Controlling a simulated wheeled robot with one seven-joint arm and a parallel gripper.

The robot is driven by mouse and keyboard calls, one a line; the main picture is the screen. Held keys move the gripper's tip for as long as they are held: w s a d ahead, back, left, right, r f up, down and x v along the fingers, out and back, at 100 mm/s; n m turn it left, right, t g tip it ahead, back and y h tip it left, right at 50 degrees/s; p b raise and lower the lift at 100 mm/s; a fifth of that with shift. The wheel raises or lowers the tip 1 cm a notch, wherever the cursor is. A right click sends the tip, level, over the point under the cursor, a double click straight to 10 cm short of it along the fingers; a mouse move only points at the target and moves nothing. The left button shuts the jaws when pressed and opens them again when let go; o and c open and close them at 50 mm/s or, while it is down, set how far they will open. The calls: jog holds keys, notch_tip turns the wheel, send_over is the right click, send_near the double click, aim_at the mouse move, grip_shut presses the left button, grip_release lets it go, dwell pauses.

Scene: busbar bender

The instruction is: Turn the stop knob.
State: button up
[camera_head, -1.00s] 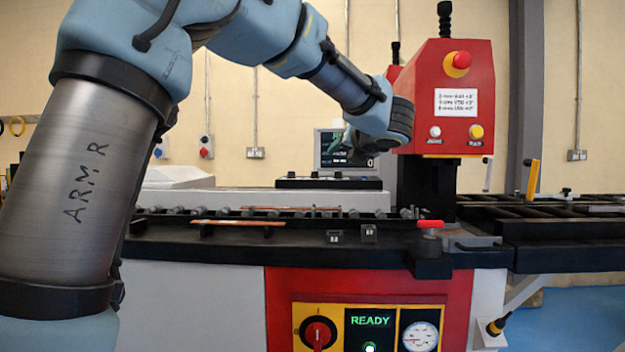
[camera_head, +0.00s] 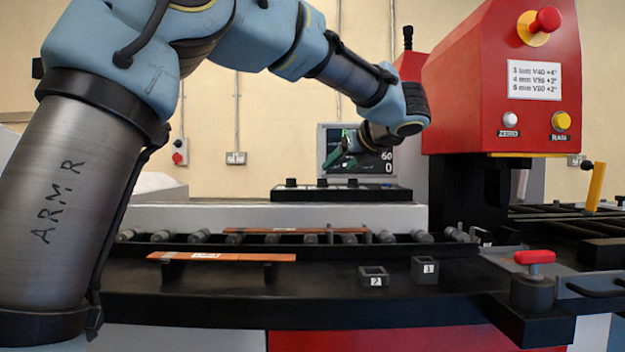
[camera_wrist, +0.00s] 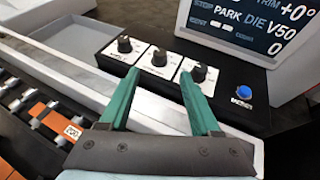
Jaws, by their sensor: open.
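A black control box (camera_wrist: 225,90) carries three black knobs with white pointer marks: a left knob (camera_wrist: 124,44), a middle knob (camera_wrist: 159,57) and a right knob (camera_wrist: 199,73). Their labels are too small to read, so I cannot tell which is the stop knob. The box also shows in the head view (camera_head: 340,194), below the monitor. My gripper (camera_wrist: 160,78) has two green fingers, apart and empty. Its tips point at the box, one on each side of the middle knob in the picture; no contact is visible. In the head view my gripper (camera_head: 345,150) is in front of the monitor.
A blue button (camera_wrist: 244,93) sits at the box's right end. The monitor (camera_wrist: 250,25) stands behind it, showing "PARK DIE V50". Copper bars (camera_head: 225,257) lie across the bench front. The red press head (camera_head: 500,85) rises close right of my wrist. A red handle (camera_head: 535,257) stands at front right.

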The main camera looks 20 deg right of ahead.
aim_at(322, 182)
jog(key=shift+w+f, duration=0.1)
jog(key=shift+w, duration=0.6)
jog(key=p+x, duration=0.1)
jog(key=x, duration=0.9)
grip_shut()
